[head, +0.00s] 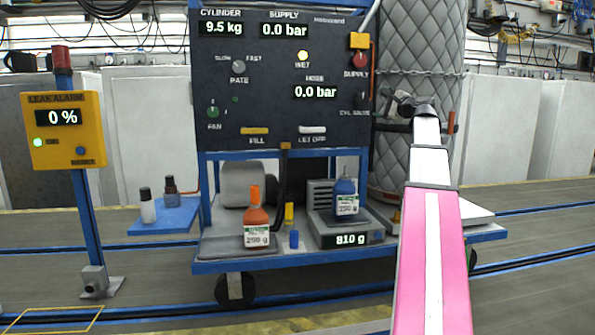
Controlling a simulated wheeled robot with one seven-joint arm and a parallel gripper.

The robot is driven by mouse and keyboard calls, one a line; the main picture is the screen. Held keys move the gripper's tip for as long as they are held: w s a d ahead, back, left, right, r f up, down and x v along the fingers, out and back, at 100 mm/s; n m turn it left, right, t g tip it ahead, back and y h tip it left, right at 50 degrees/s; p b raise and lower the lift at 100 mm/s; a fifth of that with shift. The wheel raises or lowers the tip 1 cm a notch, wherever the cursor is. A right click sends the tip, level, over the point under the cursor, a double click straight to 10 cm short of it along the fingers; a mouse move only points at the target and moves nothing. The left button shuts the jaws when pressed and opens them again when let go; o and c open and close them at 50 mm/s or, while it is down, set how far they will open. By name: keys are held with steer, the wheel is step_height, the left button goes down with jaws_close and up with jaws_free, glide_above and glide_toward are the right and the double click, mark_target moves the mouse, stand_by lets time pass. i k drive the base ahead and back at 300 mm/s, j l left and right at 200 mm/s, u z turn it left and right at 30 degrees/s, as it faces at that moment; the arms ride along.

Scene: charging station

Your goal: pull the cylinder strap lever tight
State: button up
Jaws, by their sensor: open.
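The cylinder (418,40) stands upright behind the right end of the cart, wrapped in a grey quilted jacket. A dark strap (386,127) shows low across its front, partly hidden by my arm. A small orange-brown upright piece, perhaps the strap lever (451,123), shows just right of my arm at strap height. My gripper (399,104) is open in front of the cylinder, slightly above the strap and left of that piece. Its fingers are small and dark, and I cannot tell whether they touch anything.
The dark control panel (270,90) stands left of the cylinder. The blue cart (290,264) carries an orange bottle (256,218), a blue bottle (346,200) and a scale (345,238). A chain (430,72) crosses the cylinder. A yellow leak alarm (65,130) stands left. Floor in front is clear.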

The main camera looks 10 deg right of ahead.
mark_target(449, 130)
steer(key=k+l, duration=0.3)
steer(key=k, duration=0.15)
steer(key=k+l, duration=0.3)
steer(key=k, duration=0.15)
